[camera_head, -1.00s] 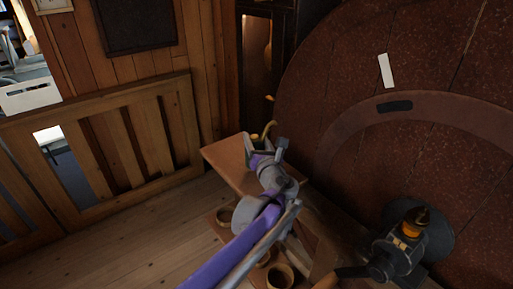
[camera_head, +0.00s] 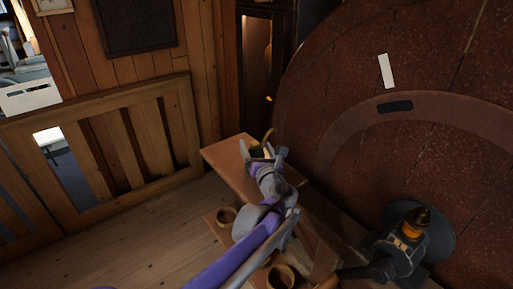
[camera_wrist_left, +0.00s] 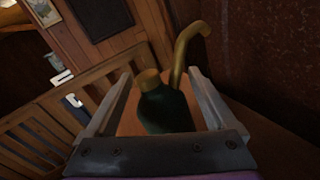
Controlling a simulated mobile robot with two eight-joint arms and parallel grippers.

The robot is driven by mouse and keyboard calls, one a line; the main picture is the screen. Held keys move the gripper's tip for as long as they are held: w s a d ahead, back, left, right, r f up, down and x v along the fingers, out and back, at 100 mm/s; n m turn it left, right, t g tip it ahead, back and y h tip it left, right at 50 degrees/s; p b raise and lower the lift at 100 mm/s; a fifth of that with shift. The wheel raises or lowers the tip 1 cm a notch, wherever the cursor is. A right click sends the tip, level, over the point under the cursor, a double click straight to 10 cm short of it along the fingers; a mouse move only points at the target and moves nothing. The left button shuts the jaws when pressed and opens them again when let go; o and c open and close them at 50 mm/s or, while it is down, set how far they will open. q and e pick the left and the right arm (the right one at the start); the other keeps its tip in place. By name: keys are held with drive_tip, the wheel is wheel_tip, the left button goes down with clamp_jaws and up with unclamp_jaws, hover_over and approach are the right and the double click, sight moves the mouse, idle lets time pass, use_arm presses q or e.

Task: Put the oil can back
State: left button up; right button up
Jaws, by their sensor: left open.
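The oil can has a dark green body, a brass cap and a curved brass spout. In the left wrist view the oil can (camera_wrist_left: 166,112) is between the two fingers of my left gripper (camera_wrist_left: 160,77), with a gap visible on its left side. In the head view the spout of the oil can (camera_head: 268,135) rises just behind the fingertips of my left gripper (camera_head: 262,152), over the wooden bench (camera_head: 227,158). The fingers are apart. The can's base is hidden, so I cannot tell whether it rests on the bench. My right gripper is not in view.
Round wooden pots (camera_head: 281,277) sit low beside the bench. A large red-brown disc (camera_head: 345,90) rises behind and to the right. A dark lamp-like device with an orange part (camera_head: 411,231) is at lower right. A slatted wooden barrier (camera_head: 105,150) is at left.

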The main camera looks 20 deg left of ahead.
use_arm(q)
drive_tip(key=shift+r, duration=0.2)
drive_tip(key=v, duration=1.2)
drive_tip(key=shift+f+b, duration=0.1)
drive_tip(key=shift+b, duration=0.3)
drive_tip(key=s+a+f+n+g+h, duration=0.2)
drive_tip(key=s+a+f+n+g, duration=0.5)
drive_tip(key=s+a+f+n, duration=0.7)
drive_tip(key=s+d+f+n+g+h, duration=0.1)
drive_tip(key=s+d+f+n+h, duration=0.2)
drive_tip(key=s+n, duration=0.4)
drive_tip(key=s+d+f+n+g+h, duration=0.2)
drive_tip(key=s+d+f+n, duration=0.3)
drive_tip(key=n, duration=0.7)
drive_tip(key=shift+s+f+h, duration=0.4)
drive_tip(key=shift+s+h, duration=0.4)
drive_tip(key=shift+s, duration=0.1)
drive_tip(key=shift+d, duration=0.1)
drive_tip(key=shift+c, duration=0.2)
